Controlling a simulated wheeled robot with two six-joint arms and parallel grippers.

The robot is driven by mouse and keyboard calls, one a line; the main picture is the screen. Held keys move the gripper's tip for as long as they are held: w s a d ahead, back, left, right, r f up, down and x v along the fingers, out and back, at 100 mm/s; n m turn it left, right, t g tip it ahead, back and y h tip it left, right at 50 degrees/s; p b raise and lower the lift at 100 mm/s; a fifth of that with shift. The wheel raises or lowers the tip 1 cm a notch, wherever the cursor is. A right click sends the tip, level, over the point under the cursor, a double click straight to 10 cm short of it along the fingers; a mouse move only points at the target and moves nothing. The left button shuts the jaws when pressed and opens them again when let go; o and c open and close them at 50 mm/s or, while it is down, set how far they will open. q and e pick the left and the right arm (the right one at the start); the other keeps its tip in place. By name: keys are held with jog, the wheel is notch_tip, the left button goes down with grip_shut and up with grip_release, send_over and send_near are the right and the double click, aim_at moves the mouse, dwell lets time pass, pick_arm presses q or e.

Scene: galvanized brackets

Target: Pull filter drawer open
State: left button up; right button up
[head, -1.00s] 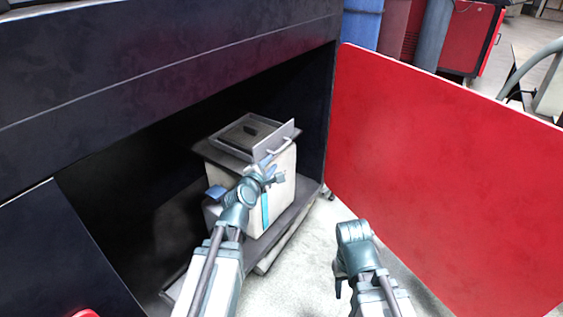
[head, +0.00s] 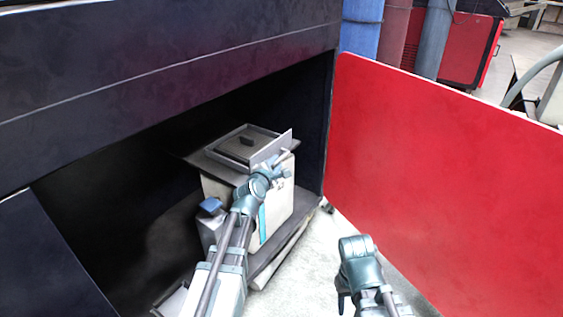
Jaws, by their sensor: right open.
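The filter drawer (head: 268,148) shows as a grey front plate with a shallow tray behind it, on top of a pale box unit inside the dark cabinet opening. A dark block (head: 246,141) lies in the tray. My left gripper (head: 283,157) is at the right part of the front plate, where the drawer handle is. It covers the handle, so I cannot tell whether its fingers are shut on it. My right gripper (head: 342,290) is low in front of the opening, away from the drawer, pointing down and open. Its fingers are mostly hidden by its wrist.
The pale box unit (head: 278,205) stands on a dark shelf (head: 302,213). The dark cabinet (head: 160,60) overhangs above and closes in the left side. A large red panel (head: 440,180) stands to the right. Pale floor (head: 335,228) is clear between them.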

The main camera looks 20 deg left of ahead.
pick_arm(q)
jog(key=x, duration=0.3)
jog(key=shift+w, duration=0.3)
grip_shut()
jog(key=shift+s, duration=0.1)
dwell(1.1)
